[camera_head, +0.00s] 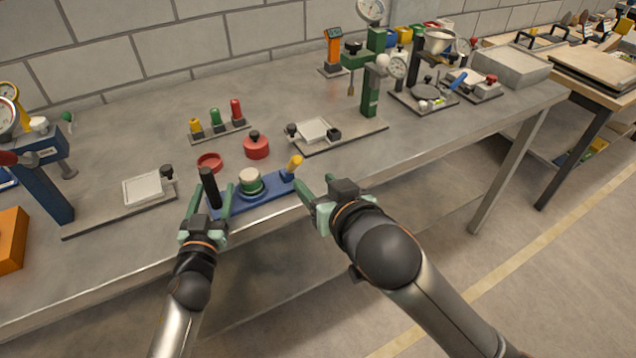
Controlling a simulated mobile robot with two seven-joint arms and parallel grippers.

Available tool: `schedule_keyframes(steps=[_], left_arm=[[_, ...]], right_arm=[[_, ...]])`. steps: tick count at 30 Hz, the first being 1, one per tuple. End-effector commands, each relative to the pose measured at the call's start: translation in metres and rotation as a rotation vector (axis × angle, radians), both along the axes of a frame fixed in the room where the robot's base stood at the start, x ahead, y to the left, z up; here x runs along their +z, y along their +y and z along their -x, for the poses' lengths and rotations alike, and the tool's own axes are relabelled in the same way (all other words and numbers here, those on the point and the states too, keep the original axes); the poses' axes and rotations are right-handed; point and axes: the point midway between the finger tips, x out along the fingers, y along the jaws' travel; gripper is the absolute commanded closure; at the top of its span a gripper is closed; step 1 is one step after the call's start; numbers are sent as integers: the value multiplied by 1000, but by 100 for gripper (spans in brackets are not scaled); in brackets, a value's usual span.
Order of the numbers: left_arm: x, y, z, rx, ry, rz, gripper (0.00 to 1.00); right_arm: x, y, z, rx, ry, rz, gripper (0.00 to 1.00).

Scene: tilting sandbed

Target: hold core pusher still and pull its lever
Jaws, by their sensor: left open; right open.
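The core pusher has a blue base (272,199) near the table's front edge. On it stand a black upright grip (209,187) at the left end, a white and green round piece (250,181) in the middle and a yellow-tipped lever (294,164) at the right end. My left gripper (208,200) is open, with its fingers on either side of the black grip; I cannot tell if they touch it. My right gripper (318,190) is open and empty, to the right of the base's right end and a little below the yellow lever.
A red ring (209,162) and a red round pot (256,146) sit just behind the pusher. A rack of coloured plugs (217,122) stands further back. A blue press (45,170) is at left, a green press (370,95) at back right. The front edge to the right is clear.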

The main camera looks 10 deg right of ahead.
Motion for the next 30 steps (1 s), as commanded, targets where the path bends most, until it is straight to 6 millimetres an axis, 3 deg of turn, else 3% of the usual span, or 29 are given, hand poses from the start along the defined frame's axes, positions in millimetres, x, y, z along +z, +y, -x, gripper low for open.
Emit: schedule_keyframes(steps=[7,21,30], left_arm=[[-1,2,11,0,1,1,33],[-1,18,93,1,2,2,33],[0,23,117,0,0,1,33]], right_arm=[[0,0,0,0,0,0,43],[0,0,0,0,0,0,43],[0,0,0,0,0,0,43]])
